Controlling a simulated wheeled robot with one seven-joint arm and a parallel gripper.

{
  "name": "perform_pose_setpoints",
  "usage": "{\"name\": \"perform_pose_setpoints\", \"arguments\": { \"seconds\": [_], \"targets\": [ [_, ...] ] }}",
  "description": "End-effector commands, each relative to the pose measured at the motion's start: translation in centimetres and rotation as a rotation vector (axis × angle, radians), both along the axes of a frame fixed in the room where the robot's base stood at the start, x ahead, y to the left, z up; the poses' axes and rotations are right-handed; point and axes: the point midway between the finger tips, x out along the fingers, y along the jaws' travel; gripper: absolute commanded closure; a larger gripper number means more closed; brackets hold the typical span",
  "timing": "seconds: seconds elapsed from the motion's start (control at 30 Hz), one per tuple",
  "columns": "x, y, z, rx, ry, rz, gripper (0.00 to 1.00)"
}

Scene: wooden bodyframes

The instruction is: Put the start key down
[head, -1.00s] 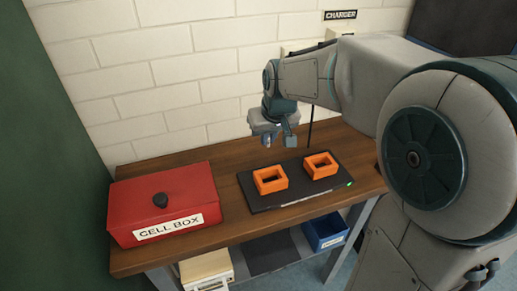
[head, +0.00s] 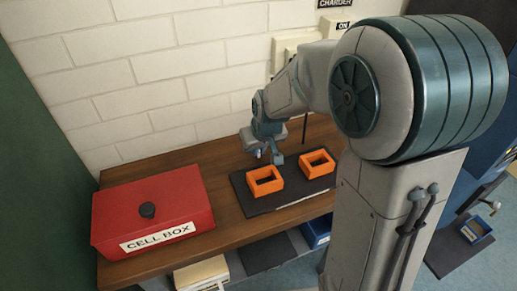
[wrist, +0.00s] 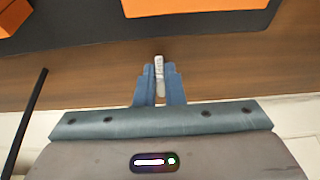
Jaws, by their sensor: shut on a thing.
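My gripper (head: 267,158) is over the back part of the wooden bench, just behind the black mat. In the wrist view my gripper (wrist: 160,85) has its blue fingers closed on a small pale grey piece, the start key (wrist: 159,68). The key sticks out a little past the fingertips, over bare brown wood. How far it is above the wood, or whether it touches, I cannot tell. In the head view the key is too small to make out clearly.
The black mat (head: 285,197) holds two orange square frames (head: 264,181). A red cell box (head: 150,210) with a dark knob stands at the bench's left. A thin dark post (head: 305,130) rises behind the mat. Bare wood (head: 222,175) lies between box and mat.

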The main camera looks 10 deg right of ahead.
Motion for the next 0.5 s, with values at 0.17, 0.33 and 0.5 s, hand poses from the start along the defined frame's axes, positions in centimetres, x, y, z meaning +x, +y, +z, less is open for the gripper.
{"name": "perform_pose_setpoints", "arguments": {
  "seconds": [0.17, 0.33, 0.5],
  "targets": [
    [0.0, 0.0, -0.26, 0.0, -0.001, 0.0, 1.0],
    [0.01, 0.0, -0.49, 0.0, -0.001, 0.0, 1.0],
    [-0.01, 0.0, -0.53, 0.0, 0.0, 0.0, 0.7]
  ]
}}
